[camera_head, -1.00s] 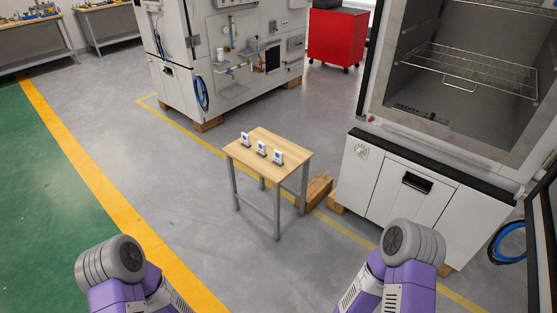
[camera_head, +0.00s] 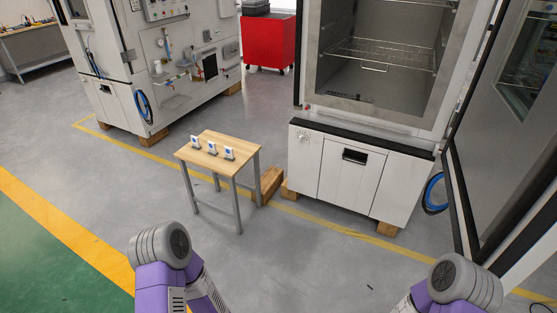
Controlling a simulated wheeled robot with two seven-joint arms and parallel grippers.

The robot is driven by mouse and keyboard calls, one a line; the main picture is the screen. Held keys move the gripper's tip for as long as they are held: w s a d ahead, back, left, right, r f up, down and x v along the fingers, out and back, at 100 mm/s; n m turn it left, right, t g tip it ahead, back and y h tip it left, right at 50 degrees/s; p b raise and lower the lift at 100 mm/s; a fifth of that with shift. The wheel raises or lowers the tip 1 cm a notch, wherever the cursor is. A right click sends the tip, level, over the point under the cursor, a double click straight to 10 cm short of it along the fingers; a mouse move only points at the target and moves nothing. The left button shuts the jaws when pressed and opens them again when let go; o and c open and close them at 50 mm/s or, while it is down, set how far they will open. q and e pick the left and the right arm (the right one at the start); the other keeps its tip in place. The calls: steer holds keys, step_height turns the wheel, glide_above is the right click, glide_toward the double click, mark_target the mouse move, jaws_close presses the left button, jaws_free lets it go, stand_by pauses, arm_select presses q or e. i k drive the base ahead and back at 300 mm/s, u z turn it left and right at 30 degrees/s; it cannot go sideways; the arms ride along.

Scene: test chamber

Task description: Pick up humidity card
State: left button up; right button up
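Three small white cards with blue marks stand upright in dark holders on a small wooden-topped table (camera_head: 222,165). The left card (camera_head: 196,143), the middle card (camera_head: 212,148) and the right card (camera_head: 229,153) are in a row near the table's middle. They are too small to read, so I cannot tell which is the humidity card. Only parts of my two purple and grey arms show at the bottom of the view, well short of the table. Neither gripper is in view.
An open test chamber (camera_head: 337,170) with a wire shelf stands right of the table, its door (camera_head: 520,120) swung out to the right. Wooden blocks (camera_head: 270,183) lie beside the table. A white cabinet (camera_head: 110,70) and a red cart (camera_head: 268,41) stand behind. Floor before the table is clear.

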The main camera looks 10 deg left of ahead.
mark_target(229, 152)
steer(key=z, duration=0.45)
steer(key=i, duration=0.8)
steer(key=u, duration=0.45)
steer(key=i, duration=1.6)
steer(key=u, duration=1.95)
steer(key=i, duration=1.05)
steer(key=u, duration=0.3)
